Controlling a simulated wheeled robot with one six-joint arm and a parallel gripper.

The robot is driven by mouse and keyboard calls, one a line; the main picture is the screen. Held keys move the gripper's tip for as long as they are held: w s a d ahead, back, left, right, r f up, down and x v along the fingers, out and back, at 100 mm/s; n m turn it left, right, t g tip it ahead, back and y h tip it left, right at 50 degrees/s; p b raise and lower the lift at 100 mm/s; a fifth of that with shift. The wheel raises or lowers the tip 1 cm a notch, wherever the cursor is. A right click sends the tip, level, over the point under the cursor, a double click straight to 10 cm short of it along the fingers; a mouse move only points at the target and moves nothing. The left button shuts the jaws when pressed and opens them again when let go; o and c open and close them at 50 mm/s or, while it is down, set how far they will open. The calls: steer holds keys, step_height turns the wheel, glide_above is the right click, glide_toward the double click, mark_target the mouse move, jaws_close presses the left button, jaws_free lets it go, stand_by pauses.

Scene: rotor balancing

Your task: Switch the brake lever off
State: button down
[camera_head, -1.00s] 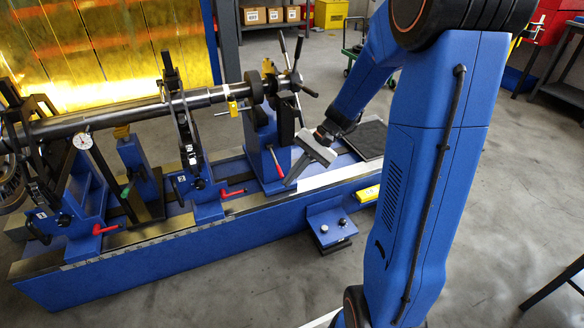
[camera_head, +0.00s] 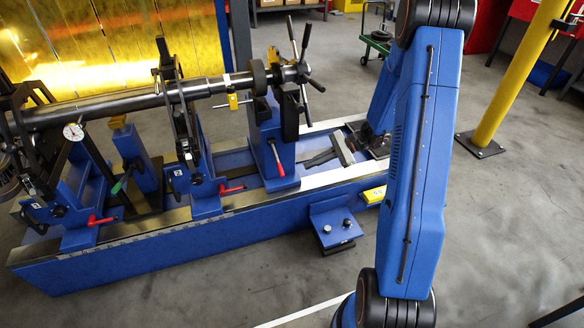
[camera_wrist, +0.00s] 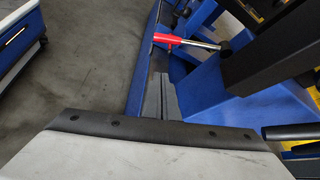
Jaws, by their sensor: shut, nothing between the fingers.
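A red-handled lever (camera_head: 277,160) sits on the front of the right-hand blue pedestal (camera_head: 272,120) and slants down to the right. In the wrist view a red handle (camera_wrist: 168,40) on a bright metal rod shows beyond the fingers, beside blue machine parts. Similar red levers show on the middle stand (camera_head: 232,189) and left stand (camera_head: 101,221); no label tells which is the brake. My gripper (camera_head: 333,152) is shut and empty, over the right end of the bed, right of the pedestal lever and apart from it. Its fingers also fill the bottom of the wrist view (camera_wrist: 150,145).
The long blue bed (camera_head: 180,245) carries a horizontal shaft (camera_head: 95,110) on stands. A spoked black handwheel (camera_head: 300,70) stands above the pedestal. A yellow post (camera_head: 515,75) stands right. Open floor lies in front.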

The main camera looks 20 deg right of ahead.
mark_target(277, 159)
steer(key=shift+w+d+f, duration=0.1)
steer(key=shift+d+f, duration=0.05)
steer(key=shift+d, duration=0.05)
steer(key=x, duration=1)
steer(key=shift+s+a+r, duration=0.15)
steer(key=shift+s+r, duration=0.1)
steer(key=shift+r, duration=0.35)
steer(key=shift+s+a+r, duration=0.15)
steer(key=shift+s+r, duration=0.1)
steer(key=shift+r, duration=0.35)
steer(key=shift+s+a+r, duration=0.1)
steer(key=shift+s+r, duration=0.1)
steer(key=shift+r, duration=0.4)
